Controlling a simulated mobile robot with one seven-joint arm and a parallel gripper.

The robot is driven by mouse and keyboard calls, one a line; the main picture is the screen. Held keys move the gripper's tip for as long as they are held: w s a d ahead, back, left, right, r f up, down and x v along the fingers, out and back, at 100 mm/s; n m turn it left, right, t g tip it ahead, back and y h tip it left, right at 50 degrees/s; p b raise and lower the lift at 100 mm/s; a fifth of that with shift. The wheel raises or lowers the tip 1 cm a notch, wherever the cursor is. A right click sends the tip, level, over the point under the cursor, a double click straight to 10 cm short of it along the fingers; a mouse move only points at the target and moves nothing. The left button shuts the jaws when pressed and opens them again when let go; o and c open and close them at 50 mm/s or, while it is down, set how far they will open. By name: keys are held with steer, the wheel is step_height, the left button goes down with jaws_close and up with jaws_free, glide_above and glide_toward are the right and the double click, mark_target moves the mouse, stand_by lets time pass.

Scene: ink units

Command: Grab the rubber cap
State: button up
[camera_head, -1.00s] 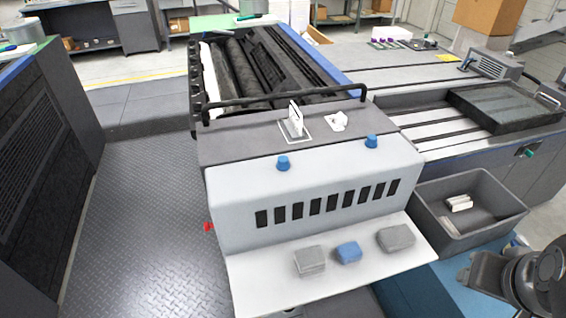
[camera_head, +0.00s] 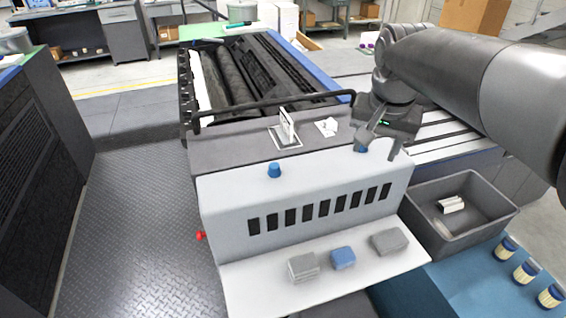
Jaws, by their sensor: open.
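Two small blue caps stand on the light grey ink unit housing. The left blue cap (camera_head: 274,171) is upright and fully in view, well away from my gripper. I cannot tell whether the finger touches the cap or whether the cap lies between the fingers.
A white upright piece (camera_head: 287,124) and crumpled white paper (camera_head: 327,127) lie behind the caps. Grey blocks (camera_head: 303,267) and a blue block (camera_head: 342,258) rest on the front shelf. A dark bin (camera_head: 484,229) and several jars (camera_head: 525,270) are at right. A black rail (camera_head: 270,105) crosses behind.

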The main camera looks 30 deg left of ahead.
steer(key=w+a+f, duration=0.2)
steer(key=a, duration=1.1)
steer(key=g, duration=0.1)
glide_toward(274, 165)
steer(key=f, duration=0.3)
steer(key=shift+w+d+f+h, duration=0.1)
steer(key=shift+w+f+h, duration=0.15)
steer(key=shift+f+h, duration=0.05)
steer(key=shift+w+a+f, duration=0.15)
steer(key=shift+f, duration=0.7)
steer(key=shift+w+a+f, duration=0.1)
steer(key=shift+f, duration=0.75)
steer(key=shift+w+a+f, duration=0.15)
steer(key=shift+f, duration=0.7)
steer(key=shift+c, duration=0.5)
steer(key=c, duration=1)
steer(key=shift+o, duration=0.2)
steer(key=shift+r, duration=0.15)
